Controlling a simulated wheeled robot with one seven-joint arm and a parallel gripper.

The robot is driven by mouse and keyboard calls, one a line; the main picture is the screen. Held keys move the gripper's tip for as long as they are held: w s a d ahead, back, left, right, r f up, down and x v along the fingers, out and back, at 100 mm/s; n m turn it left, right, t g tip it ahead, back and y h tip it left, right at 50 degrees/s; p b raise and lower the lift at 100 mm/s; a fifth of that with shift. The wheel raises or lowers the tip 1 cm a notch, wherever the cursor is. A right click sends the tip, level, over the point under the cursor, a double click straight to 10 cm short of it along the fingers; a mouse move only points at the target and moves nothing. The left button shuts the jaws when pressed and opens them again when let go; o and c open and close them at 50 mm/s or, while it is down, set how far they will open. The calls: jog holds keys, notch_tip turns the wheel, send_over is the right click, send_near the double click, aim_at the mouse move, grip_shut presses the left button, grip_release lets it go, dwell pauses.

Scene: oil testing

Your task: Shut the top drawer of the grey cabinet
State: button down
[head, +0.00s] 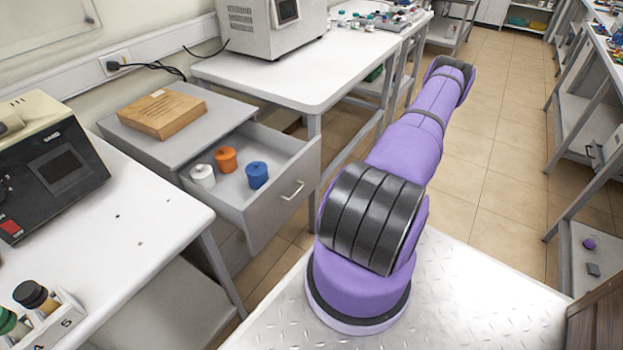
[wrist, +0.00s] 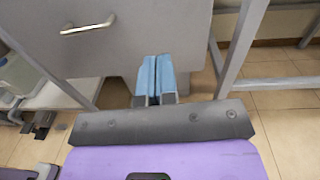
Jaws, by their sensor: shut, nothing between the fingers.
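The grey cabinet (head: 207,134) stands between two white tables. Its top drawer (head: 301,167) is pulled out, with a metal handle (head: 292,190) on its front. A white jar (head: 203,176), an orange jar (head: 226,159) and a blue jar (head: 257,175) stand inside it. In the wrist view, the grey drawer front (wrist: 125,40) with its handle (wrist: 88,26) fills the upper left. My gripper (wrist: 155,62) is shut and empty, its blue fingers in front of the panel, right of and below the handle. I cannot tell whether they touch it. My gripper is not visible in the head view.
A wooden block (head: 162,114) lies on the cabinet top. A table with a black device (head: 50,160) is on the left. Another white table (head: 300,75) stands behind, its leg (wrist: 240,45) close right of my fingers. Tiled floor (head: 490,150) is open to the right.

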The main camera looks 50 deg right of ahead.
jog(key=s+f+m+h, duration=0.1)
jog(key=f, duration=0.1)
send_near(310, 171)
jog(key=w, duration=0.5)
jog(key=w+a, duration=0.1)
jog(key=w, duration=0.1)
jog(key=shift+w, duration=0.25)
jog(key=shift+w, duration=0.6)
jog(key=w, duration=0.9)
jog(key=w+a, duration=0.1)
jog(key=w, duration=0.9)
jog(key=w+a, duration=0.1)
jog(key=w, duration=0.8)
jog(key=shift+w+a, duration=0.25)
jog(key=shift+w, duration=0.1)
jog(key=shift+w+r, duration=0.2)
jog(key=shift+w, duration=0.1)
